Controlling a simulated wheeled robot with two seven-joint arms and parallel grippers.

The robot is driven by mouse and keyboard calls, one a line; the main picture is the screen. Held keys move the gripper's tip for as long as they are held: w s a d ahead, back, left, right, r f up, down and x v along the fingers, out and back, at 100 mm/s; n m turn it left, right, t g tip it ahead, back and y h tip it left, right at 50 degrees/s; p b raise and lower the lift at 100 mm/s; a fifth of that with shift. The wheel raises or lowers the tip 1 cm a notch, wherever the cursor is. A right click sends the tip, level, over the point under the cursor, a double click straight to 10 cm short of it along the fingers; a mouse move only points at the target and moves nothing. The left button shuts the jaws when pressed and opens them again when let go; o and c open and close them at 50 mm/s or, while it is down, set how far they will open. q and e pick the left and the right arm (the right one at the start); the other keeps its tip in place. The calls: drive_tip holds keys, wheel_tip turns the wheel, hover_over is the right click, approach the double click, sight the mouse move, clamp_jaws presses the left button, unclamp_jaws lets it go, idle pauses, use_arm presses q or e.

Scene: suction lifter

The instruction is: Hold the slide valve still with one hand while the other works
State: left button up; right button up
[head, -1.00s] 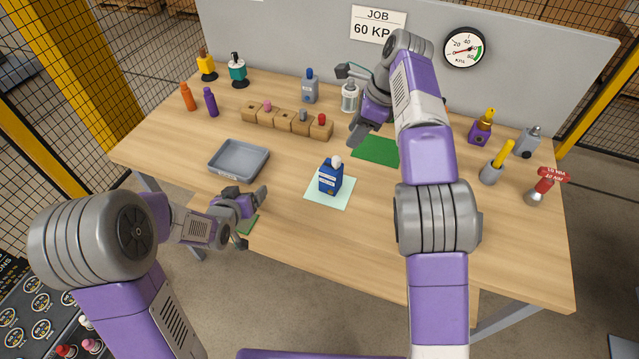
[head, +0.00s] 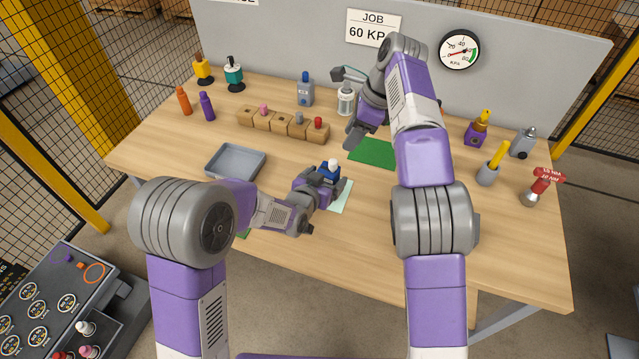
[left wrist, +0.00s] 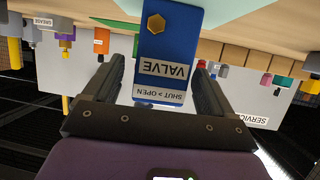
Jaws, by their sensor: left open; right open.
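The blue slide valve (head: 329,172) with a white knob on top stands on a pale mint mat (head: 341,198). In the left wrist view the valve (left wrist: 168,50) shows upside down, with VALVE and SHUT > OPEN labels and a brass hex fitting. My left gripper (head: 325,185) is open at the valve, and in its wrist view the fingers (left wrist: 160,85) lie on either side of the valve with gaps visible. My right gripper (head: 350,105) is open near the glass-bodied silver device (head: 345,101) at the back, above the green mat's far left; its fingertips are partly hidden.
A grey tray (head: 236,162) lies to the left. Wooden blocks with coloured plugs (head: 282,122) stand behind it. The green mat (head: 373,153) is empty. A yellow-handled tool in a cup (head: 488,172) and a red-tagged fitting (head: 535,190) stand at right. A gauge (head: 459,50) hangs on the panel.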

use_arm(q)
drive_tip(key=shift+x, duration=0.9)
drive_tip(key=shift+c, duration=0.3)
drive_tip(key=c, duration=1.1)
